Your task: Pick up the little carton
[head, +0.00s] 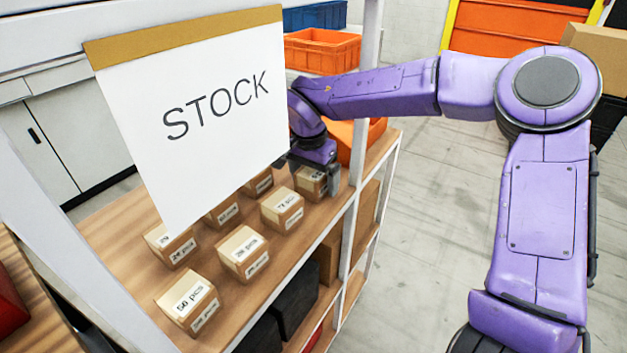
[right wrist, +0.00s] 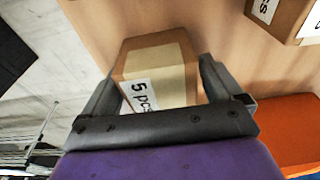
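A little brown carton with a tan tape band stands on the wooden shelf at its far right end in the head view (head: 308,183). In the right wrist view its label reads "5 pcs" on the same carton (right wrist: 160,70). My right gripper (head: 322,178) is down at this carton, and the sign hides part of its arm. In the right wrist view the gripper (right wrist: 160,78) has one finger on each side of the carton; a small gap shows at the right finger. Contact at the left finger is unclear. My left gripper is not in view.
Several similar labelled cartons (head: 282,209) stand in rows on the shelf (head: 125,240). A hanging STOCK sign (head: 200,110) hides part of the shelf. A white post (head: 350,235) rises at the shelf's right edge. An orange bin (right wrist: 285,130) lies close beside the gripper.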

